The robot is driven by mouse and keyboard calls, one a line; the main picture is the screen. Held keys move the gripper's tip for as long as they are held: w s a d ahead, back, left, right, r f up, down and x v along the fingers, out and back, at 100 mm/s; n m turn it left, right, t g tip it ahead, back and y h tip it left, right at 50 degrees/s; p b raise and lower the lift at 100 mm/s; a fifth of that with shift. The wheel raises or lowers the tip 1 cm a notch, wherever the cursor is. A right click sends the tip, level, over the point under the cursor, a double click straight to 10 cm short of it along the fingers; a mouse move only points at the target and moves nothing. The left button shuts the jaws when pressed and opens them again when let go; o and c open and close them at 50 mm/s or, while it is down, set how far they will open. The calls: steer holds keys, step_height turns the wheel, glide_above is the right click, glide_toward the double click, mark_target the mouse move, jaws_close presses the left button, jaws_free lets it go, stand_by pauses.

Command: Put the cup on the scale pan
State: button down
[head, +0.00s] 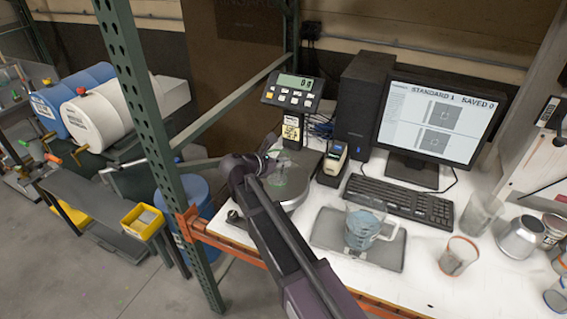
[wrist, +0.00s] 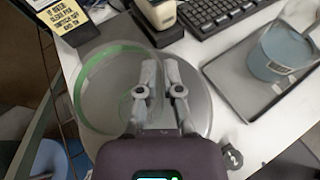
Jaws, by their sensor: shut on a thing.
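The clear cup with a green rim shows in the wrist view (wrist: 82,104), and its faint outline shows in the head view (head: 279,178). My gripper (wrist: 161,78) is shut on the cup's near-right wall; in the head view the gripper (head: 266,165) is at the scale. The round grey scale pan (head: 293,195) lies beneath the cup; it also shows in the wrist view (wrist: 195,112). The cup appears over the pan's left part. I cannot tell whether its bottom touches the pan. The scale display (head: 295,82) seems to read zero.
A grey tray (head: 330,228) with a blue-filled measuring jug (head: 362,230) lies right of the scale. A keyboard (head: 398,201), label printer (head: 333,162) and monitor (head: 437,118) stand behind. A green rack post (head: 150,120) rises at the left.

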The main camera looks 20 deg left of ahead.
steer(key=c, duration=0.8)
jaws_free()
steer(key=shift+r, duration=0.1)
steer(key=p+v, duration=0.5)
steer(key=v, duration=0.7)
